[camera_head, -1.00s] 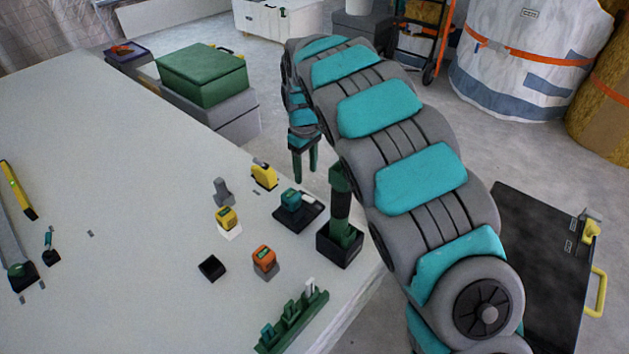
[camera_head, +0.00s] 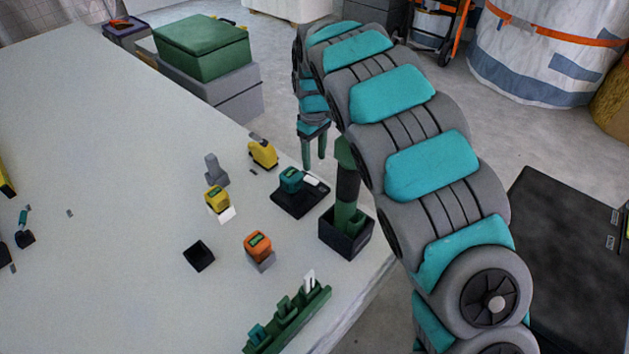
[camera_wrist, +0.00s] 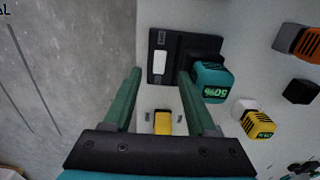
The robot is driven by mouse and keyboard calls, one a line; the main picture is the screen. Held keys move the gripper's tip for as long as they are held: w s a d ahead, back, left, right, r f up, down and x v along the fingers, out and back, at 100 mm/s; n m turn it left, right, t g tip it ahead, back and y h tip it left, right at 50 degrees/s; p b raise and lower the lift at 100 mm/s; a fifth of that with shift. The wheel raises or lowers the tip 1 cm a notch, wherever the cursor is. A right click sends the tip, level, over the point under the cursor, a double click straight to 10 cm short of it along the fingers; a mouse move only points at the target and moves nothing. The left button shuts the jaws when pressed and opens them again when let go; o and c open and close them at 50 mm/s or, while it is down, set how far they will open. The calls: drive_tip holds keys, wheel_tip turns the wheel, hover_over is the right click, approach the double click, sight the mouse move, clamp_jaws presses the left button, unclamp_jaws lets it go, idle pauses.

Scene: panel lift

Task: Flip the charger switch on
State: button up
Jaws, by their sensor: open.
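The charger is a black base (camera_head: 296,203) near the table's right edge, with a teal battery (camera_head: 291,180) seated on it. In the wrist view the charger (camera_wrist: 185,44) lies beyond my fingers, and the teal battery (camera_wrist: 211,82) reads 50%. A white rocker, apparently the switch (camera_wrist: 160,62), sits on the charger's left part; it shows pale in the head view (camera_head: 315,179). Its on or off state is unclear. My gripper (camera_head: 314,165) is open and empty, pointing down just behind the charger. In the wrist view the switch appears between its fingertips (camera_wrist: 161,76), apart from them.
A black bin (camera_head: 345,236) with a green and black tool stands close in front of the charger. Yellow (camera_head: 217,199) and orange (camera_head: 258,246) batteries, a yellow tool (camera_head: 262,153) and a green rack (camera_head: 287,320) are nearby. The table's left middle is mostly clear.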

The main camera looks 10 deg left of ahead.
sight(314, 181)
wheel_tip(314, 181, down, 8)
drive_tip(key=shift+r, duration=0.25)
drive_tip(key=shift+c, duration=0.2)
clamp_jaws()
idle(0.4)
